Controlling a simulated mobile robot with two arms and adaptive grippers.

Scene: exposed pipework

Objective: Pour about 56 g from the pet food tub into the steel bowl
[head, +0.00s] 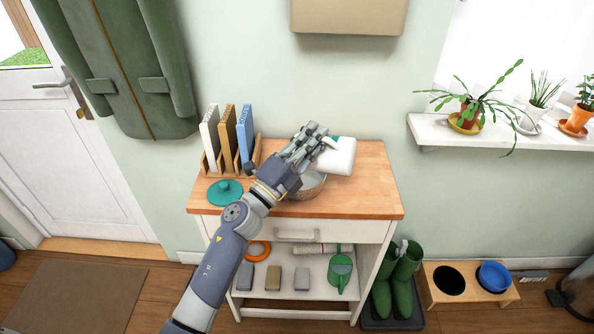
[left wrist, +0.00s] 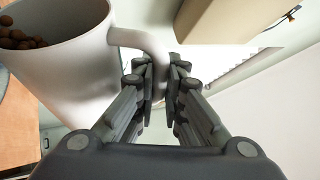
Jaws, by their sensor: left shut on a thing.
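The white pet food tub (head: 338,157) has a side handle and is held up at the right of the cabinet top, tilted. In the left wrist view the tub (left wrist: 65,70) shows brown kibble (left wrist: 20,40) inside near its rim. My left gripper (head: 316,139) is shut on the handle; its fingers also show in the left wrist view (left wrist: 158,82). The steel bowl (head: 312,188) stands on the cabinet top below the tub, partly hidden by my left gripper and arm. Its contents are hard to make out, and no falling kibble is visible. My right gripper is not in view.
A teal lid (head: 225,192) lies on the wooden cabinet top (head: 375,185) at the left. Books in a wooden rack (head: 229,145) stand behind it. A beige wall box (head: 348,14) hangs above. Potted plants line the shelf (head: 490,137) at the right.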

